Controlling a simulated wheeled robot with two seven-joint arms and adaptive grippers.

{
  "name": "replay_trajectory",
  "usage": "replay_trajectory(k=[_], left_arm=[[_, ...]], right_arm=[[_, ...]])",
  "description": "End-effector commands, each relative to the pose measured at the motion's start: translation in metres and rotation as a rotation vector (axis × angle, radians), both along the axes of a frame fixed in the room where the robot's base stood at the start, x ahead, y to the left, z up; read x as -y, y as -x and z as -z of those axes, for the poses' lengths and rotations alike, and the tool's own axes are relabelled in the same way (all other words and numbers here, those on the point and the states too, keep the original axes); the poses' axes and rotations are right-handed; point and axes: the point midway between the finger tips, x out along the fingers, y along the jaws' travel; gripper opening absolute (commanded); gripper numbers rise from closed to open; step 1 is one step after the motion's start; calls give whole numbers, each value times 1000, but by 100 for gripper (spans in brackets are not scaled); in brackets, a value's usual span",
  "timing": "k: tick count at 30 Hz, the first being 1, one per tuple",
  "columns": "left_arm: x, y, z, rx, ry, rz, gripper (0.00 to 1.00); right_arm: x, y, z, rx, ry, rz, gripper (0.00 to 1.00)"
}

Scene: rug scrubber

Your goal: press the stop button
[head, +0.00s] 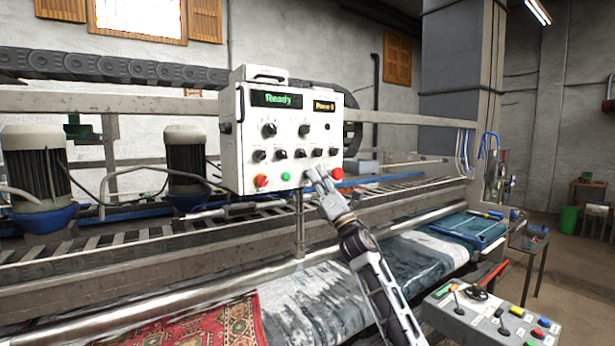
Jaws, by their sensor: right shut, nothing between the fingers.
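A white control box (240,160) on a post faces me near the middle of the view. Its displays read "Ready" (278,99) and "Pass 0" (324,105). Along its lower edge are a red knob (261,181) at the left, a green button (286,177) and a red button (337,174) at the right. No label reading stop can be made out. My right gripper (316,174) is shut and empty, with its fingertips in front of the box's lower edge, just left of the right red button. I cannot tell whether they touch the panel. My left gripper is not in view.
Black knobs (301,153) fill the panel's middle. Behind the box runs the scrubber machine with grey motors (185,155) and rails. Below lie a red rug (210,330) and a blue-white rug (400,258). A second control panel (485,318) stands at lower right.

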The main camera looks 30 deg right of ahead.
Motion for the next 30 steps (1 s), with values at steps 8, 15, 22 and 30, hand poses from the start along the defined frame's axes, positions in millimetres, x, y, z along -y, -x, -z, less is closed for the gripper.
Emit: replay_trajectory(k=[8,15,22,30], left_arm=[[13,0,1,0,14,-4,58],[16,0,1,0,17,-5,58],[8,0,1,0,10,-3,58],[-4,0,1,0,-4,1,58]], right_arm=[[0,7,0,-1,1,0,0],[0,8,0,0,0,0,0],[1,12,0,0,1,1,0],[2,27,1,0,2,1,0]])
